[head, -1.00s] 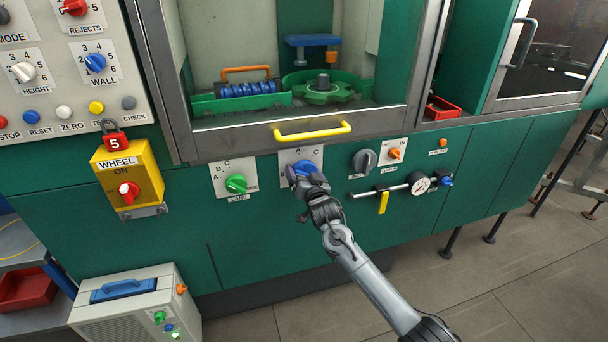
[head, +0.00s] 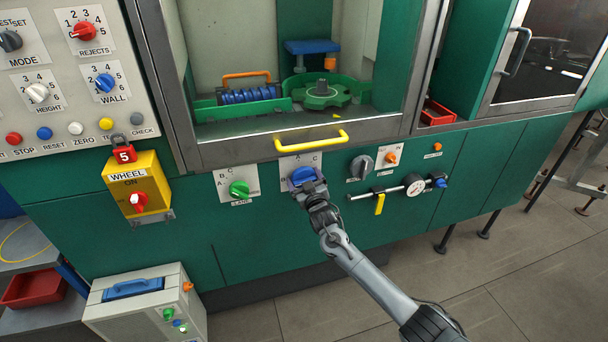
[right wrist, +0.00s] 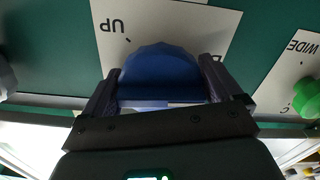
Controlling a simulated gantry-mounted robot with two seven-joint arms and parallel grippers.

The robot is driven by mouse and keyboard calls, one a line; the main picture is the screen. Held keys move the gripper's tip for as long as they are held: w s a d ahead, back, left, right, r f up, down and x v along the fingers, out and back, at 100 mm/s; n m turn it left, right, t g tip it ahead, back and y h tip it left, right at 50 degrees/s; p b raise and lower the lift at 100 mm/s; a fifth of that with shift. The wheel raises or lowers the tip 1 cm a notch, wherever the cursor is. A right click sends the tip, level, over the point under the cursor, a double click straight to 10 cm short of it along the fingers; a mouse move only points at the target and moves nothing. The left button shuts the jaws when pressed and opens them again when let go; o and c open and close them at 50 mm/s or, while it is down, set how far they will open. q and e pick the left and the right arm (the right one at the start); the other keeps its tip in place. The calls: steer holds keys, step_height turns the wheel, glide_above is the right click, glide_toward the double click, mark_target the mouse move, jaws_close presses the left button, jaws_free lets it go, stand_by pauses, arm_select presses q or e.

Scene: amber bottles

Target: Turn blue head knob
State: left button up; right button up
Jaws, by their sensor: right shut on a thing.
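The blue head knob (head: 303,175) sits on a white plate (head: 290,161) marked with letters, below the yellow handle on the green machine front. My right gripper (head: 309,188) is at the knob and covers its lower part. In the right wrist view the blue knob (right wrist: 160,72) lies between the two dark fingers (right wrist: 160,95), which are shut on its sides. The plate there shows the word "UP". Most of the plate's lettering is hidden in the head view. My left gripper is not in view.
The yellow handle (head: 310,138) juts out above. Open floor lies below.

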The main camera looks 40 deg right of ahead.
steer(key=shift+n+p, duration=0.5)
steer(key=shift+n, duration=0.5)
steer(key=o, duration=0.7)
steer(key=shift+s, duration=0.1)
steer(key=shift+s+a+p, duration=0.25)
steer(key=shift+s+p, duration=0.15)
steer(key=shift+s, duration=0.1)
steer(key=shift+p+v, duration=1.3)
steer(key=shift+v, duration=3.5)
